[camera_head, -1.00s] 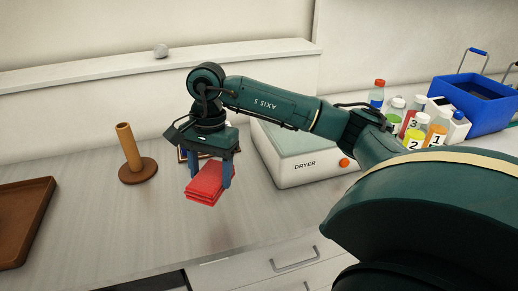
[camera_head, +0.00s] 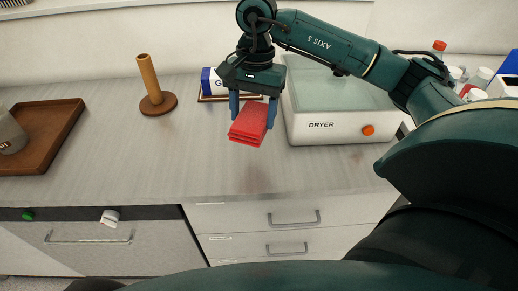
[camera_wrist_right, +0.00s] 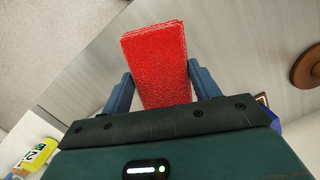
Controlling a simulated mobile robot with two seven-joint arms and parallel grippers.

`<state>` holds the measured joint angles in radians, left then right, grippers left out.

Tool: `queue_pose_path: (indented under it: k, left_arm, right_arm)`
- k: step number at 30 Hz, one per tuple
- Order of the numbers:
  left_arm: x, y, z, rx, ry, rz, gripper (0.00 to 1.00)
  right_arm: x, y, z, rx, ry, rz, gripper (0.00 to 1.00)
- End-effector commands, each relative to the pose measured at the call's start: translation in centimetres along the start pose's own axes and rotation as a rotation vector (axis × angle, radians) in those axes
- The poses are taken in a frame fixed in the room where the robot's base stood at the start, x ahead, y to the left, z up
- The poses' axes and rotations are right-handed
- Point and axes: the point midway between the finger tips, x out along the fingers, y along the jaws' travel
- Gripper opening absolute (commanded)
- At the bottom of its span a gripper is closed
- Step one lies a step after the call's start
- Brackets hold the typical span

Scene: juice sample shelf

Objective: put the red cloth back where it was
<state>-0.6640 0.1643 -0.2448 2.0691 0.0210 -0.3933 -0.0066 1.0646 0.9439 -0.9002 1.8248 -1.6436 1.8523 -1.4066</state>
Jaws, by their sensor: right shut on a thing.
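The red cloth (camera_head: 249,126) is a folded, layered rectangle. My right gripper (camera_head: 253,113) is shut on it, with one blue finger on each side. The cloth seems to hang above the grey counter (camera_head: 200,165), left of the dryer; a faint reddish reflection shows on the counter below it. In the right wrist view the cloth (camera_wrist_right: 156,62) sticks out between the fingers of the right gripper (camera_wrist_right: 163,93). My left gripper is not in view.
The dryer (camera_head: 330,130) stands right of the cloth. Behind the gripper is a framed stand with a blue-and-white block (camera_head: 211,82). A wooden post (camera_head: 151,80) and a brown tray (camera_head: 58,140) with a grey cup (camera_head: 10,133) are left. The front counter is clear.

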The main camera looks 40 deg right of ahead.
Motion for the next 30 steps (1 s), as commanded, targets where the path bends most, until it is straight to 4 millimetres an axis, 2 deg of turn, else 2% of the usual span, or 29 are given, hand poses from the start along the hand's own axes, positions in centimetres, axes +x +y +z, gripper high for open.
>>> queue_pose_path:
  k: [6,12,19,30]
  left_arm:
    - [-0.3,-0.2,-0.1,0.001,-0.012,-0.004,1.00]
    - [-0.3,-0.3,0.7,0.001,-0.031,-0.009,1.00]
    - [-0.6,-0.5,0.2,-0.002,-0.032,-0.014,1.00]
    - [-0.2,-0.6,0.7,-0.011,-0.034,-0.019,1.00]
  right_arm:
    - [4.0,0.1,-0.5,0.001,-0.003,0.006,0.40]
    - [5.8,0.1,-0.9,0.000,-0.002,0.002,0.40]
    - [8.7,0.1,-1.3,0.001,-0.002,0.004,0.40]
    - [9.6,0.1,-1.4,0.000,0.000,0.001,0.40]
